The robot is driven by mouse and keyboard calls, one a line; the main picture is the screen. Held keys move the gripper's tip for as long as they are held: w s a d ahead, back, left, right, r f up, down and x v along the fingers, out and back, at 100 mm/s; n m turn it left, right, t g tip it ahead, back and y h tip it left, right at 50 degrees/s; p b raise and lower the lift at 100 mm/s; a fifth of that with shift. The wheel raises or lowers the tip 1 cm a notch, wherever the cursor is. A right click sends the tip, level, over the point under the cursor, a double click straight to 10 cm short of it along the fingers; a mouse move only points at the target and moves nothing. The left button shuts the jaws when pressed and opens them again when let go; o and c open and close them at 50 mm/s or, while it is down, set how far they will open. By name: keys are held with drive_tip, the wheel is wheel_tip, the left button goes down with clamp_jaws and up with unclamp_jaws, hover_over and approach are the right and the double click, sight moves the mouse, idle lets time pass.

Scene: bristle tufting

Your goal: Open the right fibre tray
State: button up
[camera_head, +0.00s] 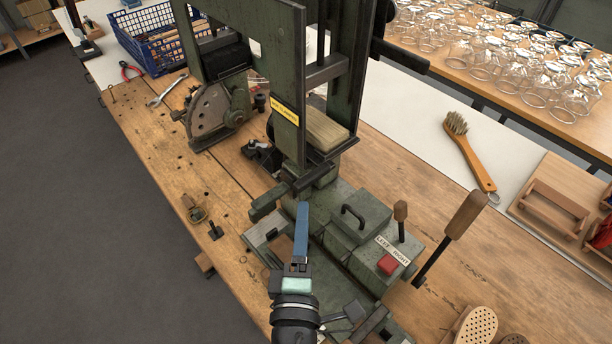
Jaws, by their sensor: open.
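The green tufting machine (288,70) stands on the wooden bench. At its base, right of centre, is a green box-like cover with a dark bar handle (353,214); it looks closed and may be the right fibre tray, but I cannot confirm this. Left of it is a lower open recess with a pale rim (262,238). My gripper (302,208) reaches up from the bottom centre, with a blue finger over the machine base, left of the handle and apart from it in the picture. It is open and appears empty. The other finger is hidden or hard to separate.
A red button (388,264) and two wooden-handled levers (464,214) stand right of the cover. A brush (470,150) lies on the white surface. A blue crate (160,38) is at the back left, glasses (490,58) at the back right.

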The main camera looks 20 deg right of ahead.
sight(306, 187)
drive_tip(key=p+x, duration=0.1)
drive_tip(key=x, duration=0.8)
drive_tip(key=shift+w+d+p, duration=0.2)
drive_tip(key=shift+w+p, duration=0.1)
drive_tip(key=shift+p, duration=0.05)
clamp_jaws()
idle(0.9)
